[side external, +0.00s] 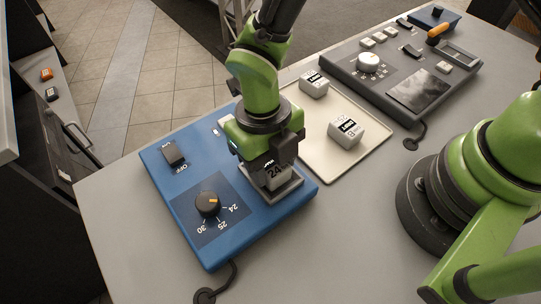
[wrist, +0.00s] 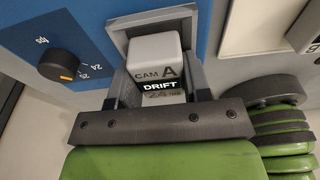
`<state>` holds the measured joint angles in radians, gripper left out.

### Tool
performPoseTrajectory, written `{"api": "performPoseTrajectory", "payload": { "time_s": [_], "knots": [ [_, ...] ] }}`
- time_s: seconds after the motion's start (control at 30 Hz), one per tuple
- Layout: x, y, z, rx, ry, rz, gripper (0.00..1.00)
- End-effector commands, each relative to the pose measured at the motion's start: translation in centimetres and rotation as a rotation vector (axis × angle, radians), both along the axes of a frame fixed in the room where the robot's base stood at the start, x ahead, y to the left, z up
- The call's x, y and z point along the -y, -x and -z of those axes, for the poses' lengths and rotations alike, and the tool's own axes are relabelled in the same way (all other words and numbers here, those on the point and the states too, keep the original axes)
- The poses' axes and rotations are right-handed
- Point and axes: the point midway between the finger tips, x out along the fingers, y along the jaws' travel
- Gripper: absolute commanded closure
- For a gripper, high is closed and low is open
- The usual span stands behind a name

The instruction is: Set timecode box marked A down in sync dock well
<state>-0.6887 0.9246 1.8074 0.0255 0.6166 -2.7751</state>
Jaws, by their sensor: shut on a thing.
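The timecode box marked A (wrist: 155,70) is white and grey, with "CAM A" and "DRIFT" lettering facing the wrist camera. My gripper (wrist: 157,92) is shut on the box, one finger at each side. The grey square sync dock well (side external: 291,193) is on the right part of the blue console, directly under the box. In the wrist view the well's rim (wrist: 122,24) surrounds the box's far end. The box looks upright at the well, but I cannot tell whether it touches the floor.
The blue console (side external: 165,187) carries an OFF switch (side external: 173,153) and a black knob (side external: 208,204). A cream tray (side external: 375,152) beside it holds two other white boxes (side external: 346,132) (side external: 314,84). A grey mixing console (side external: 400,75) stands behind. The front table area is clear.

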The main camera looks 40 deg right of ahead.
Motion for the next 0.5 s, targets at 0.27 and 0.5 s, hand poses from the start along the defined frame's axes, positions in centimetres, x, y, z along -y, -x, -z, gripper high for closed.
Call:
{"api": "performPoseTrajectory", "payload": {
  "time_s": [0.27, 0.5],
  "knots": [
    [-0.01, 0.01, 0.11, 0.000, 0.000, 0.000, 0.45],
    [-0.04, -0.12, -0.53, 0.001, -0.002, 0.000, 0.45]
  ]
}}
